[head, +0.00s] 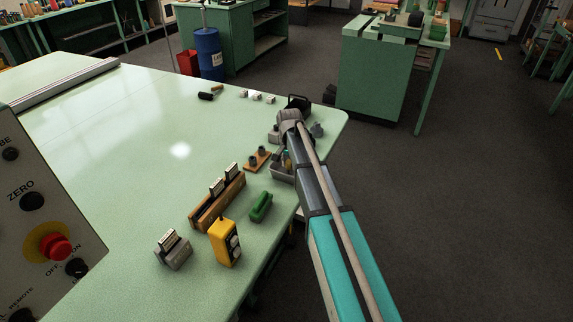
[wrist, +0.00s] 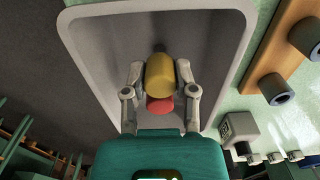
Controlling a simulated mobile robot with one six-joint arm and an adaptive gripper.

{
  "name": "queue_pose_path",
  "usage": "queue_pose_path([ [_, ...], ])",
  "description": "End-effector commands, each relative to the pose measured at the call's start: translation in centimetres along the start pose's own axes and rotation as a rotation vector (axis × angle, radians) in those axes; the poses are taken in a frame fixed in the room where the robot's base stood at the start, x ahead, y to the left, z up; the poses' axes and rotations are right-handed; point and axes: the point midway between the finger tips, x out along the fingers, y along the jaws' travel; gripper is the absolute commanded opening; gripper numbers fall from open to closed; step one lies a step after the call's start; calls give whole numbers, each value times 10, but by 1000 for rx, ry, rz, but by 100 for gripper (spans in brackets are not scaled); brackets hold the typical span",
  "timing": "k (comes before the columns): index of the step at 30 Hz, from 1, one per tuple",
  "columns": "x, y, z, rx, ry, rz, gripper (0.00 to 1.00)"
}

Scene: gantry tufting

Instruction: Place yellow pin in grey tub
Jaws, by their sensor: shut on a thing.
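My gripper (wrist: 160,71) is shut on the yellow pin (wrist: 160,80), with one finger on each side of it. In the wrist view the pin is over the grey tub (wrist: 88,18), inside the outline of its rim. I cannot tell whether the pin touches the tub floor. A red piece (wrist: 160,104) shows just below the yellow pin, between the fingers; I cannot tell whether it is separate. In the head view the tub (head: 281,175) is near the right table edge, partly hidden by my arm, and the pin is hard to make out.
A wooden block with two grey pegs (head: 257,160) stands left of the tub. Nearby are a green piece (head: 261,207), a wooden rack (head: 216,203) and a yellow box (head: 225,243). The table's middle left (head: 130,150) is clear.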

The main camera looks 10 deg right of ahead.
Motion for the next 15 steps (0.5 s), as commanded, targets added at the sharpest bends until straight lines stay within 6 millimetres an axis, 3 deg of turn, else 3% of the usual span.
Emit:
queue_pose_path([
  [2,3,0,0,0,0,0,0],
  [3,2,0,0,0,0,0,44],
  [7,2,0,0,0,0,0,68],
  [15,2,0,0,1,0,0,71],
])
